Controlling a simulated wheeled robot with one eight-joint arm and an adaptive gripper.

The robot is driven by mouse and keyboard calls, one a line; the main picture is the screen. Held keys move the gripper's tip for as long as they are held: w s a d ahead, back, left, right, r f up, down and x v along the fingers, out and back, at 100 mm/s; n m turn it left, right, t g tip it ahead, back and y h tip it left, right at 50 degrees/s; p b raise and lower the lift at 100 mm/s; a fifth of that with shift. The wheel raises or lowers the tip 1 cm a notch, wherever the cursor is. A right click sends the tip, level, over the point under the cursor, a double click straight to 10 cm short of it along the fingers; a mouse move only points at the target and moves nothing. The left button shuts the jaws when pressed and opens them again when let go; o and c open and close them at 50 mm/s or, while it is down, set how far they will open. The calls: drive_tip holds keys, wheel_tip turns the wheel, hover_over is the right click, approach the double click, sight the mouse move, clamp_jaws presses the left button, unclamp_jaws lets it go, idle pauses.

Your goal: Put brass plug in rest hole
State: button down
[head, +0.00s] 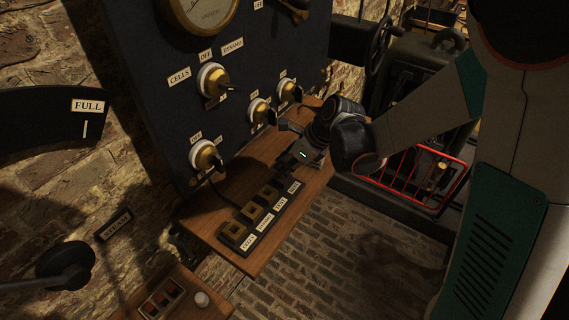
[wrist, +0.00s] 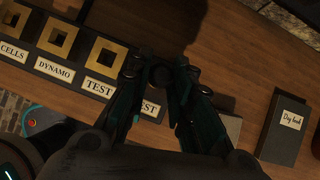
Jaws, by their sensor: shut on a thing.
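The plug block (wrist: 40,68) has square brass sockets (wrist: 107,55) above labels CELLS, DYNAMO, TEST and REST (wrist: 149,107). It also lies on the wooden shelf in the head view (head: 262,228). My gripper (wrist: 160,84) is over the REST end of the block, its fingers closed around a dark round knob (wrist: 160,75), apparently the plug's top. The plug's brass part and the REST hole are hidden beneath the knob and fingers. I cannot tell whether the plug is in the hole or above it.
A dark panel (head: 150,60) with brass switches (head: 206,156) stands just behind the shelf (head: 265,262). A dark cord curves down to the block. A Day book (wrist: 284,128) lies right of my gripper in the wrist view. A red wire basket (head: 425,175) is at the right.

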drive_tip(key=shift+f+b, duration=0.5)
drive_tip(key=shift+f, duration=0.1)
idle(0.4)
drive_tip(key=c, duration=1.3)
unclamp_jaws()
drive_tip(key=shift+c, duration=0.2)
drive_tip(key=shift+r, duration=0.15)
drive_tip(key=v, duration=1.1)
drive_tip(key=shift+d+r, duration=0.25)
drive_tip(key=shift+s, duration=0.1)
